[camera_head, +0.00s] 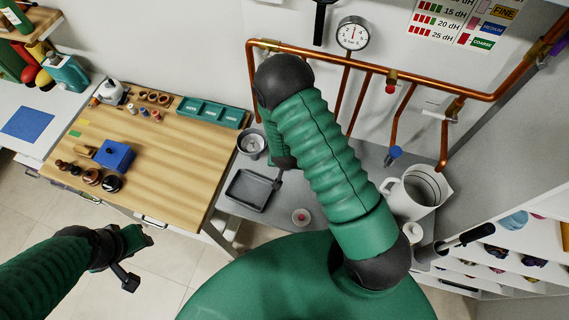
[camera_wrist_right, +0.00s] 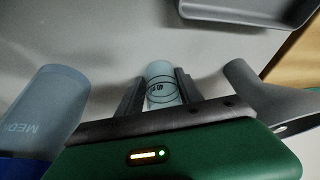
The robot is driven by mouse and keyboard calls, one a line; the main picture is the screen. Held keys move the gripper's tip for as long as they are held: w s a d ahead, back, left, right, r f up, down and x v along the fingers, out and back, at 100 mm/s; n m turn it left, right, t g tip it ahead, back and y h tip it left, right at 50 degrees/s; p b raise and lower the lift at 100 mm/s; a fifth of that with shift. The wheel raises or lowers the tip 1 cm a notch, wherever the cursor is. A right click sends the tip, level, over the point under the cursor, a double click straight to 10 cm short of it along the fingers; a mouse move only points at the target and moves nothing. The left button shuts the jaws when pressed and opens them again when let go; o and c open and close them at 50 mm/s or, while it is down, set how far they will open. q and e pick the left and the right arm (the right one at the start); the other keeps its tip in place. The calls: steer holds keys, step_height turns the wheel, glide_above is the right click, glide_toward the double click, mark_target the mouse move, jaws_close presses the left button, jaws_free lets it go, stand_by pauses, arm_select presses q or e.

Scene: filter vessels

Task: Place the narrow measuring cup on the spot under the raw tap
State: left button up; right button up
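In the right wrist view, a slim pale blue cup with dark markings (camera_wrist_right: 161,80) stands between the two fingers of my right gripper (camera_wrist_right: 160,84). Gaps show beside it, so the fingers look open around it, not clamped. The cup is hidden behind my right arm in the head view. There my right gripper (camera_head: 278,180) points down by a dark tray. My left gripper (camera_head: 132,258) is empty and off the wooden table; its finger opening is unclear. Copper pipes carry a red-handled tap (camera_head: 390,86) and a blue-handled tap (camera_head: 395,152); which is raw is unreadable.
A wider lettered cup (camera_wrist_right: 50,105) and a grey funnel-like vessel (camera_wrist_right: 262,100) flank the gripper closely. The wooden table (camera_head: 150,150) is left.

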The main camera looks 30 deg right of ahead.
steer(key=shift+d+f, duration=0.15)
steer(key=shift+f, duration=0.1)
steer(key=shift+a, duration=0.2)
arm_select(q)
steer(key=shift+w+a+f, duration=0.25)
